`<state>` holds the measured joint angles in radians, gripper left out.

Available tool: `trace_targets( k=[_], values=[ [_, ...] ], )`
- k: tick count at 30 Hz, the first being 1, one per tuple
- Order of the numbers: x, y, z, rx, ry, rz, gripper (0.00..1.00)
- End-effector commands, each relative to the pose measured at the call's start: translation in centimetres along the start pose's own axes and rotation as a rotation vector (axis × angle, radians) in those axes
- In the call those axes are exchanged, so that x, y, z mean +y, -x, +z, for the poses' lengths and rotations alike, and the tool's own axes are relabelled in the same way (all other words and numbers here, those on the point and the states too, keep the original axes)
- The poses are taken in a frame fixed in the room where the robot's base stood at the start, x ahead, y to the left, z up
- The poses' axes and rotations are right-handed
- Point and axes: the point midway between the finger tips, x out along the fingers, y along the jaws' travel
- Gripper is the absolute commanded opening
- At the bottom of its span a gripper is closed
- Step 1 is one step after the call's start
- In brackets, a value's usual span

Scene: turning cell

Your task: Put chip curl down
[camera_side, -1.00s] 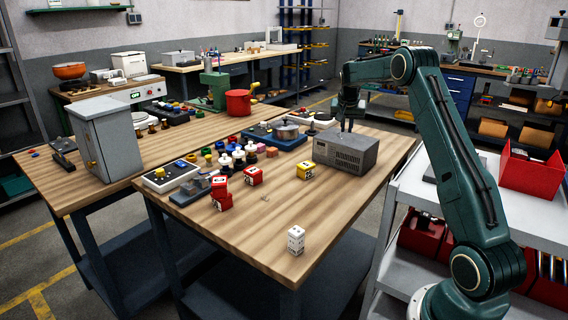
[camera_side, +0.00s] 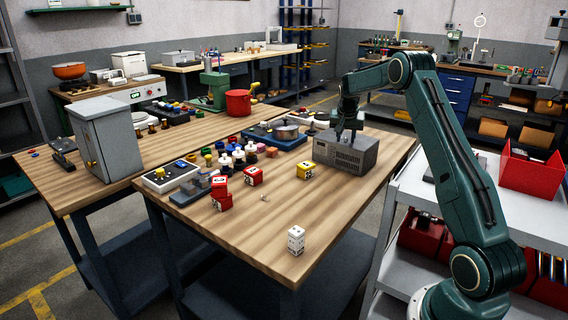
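A tiny pale piece (camera_side: 265,198) lies on the wooden bench top, right of the red blocks; it may be the chip curl, but it is too small to be sure. My gripper (camera_side: 346,139) points down at the grey box with a slotted front (camera_side: 345,154), overlapping its top in the picture. Its two fingers look apart, and I see nothing between them. It is well to the right of and behind the pale piece. Whether it touches the box cannot be told.
A white block (camera_side: 296,240) stands near the bench's front edge. Red blocks (camera_side: 222,193), a yellow block (camera_side: 305,170) and several coloured pieces crowd the middle.

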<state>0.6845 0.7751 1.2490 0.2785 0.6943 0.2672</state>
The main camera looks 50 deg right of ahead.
Motion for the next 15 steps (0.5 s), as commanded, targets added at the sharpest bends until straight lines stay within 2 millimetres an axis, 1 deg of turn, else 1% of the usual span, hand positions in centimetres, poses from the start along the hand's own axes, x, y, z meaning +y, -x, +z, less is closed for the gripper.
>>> trace_targets(
  k=[9, 15],
  values=[
    [0.0, 0.3, -0.1, 0.0, 0.0, 0.0, 0.34],
    [-0.1, 1.7, -0.2, 0.002, 0.0, -0.001, 0.34]
  ],
)
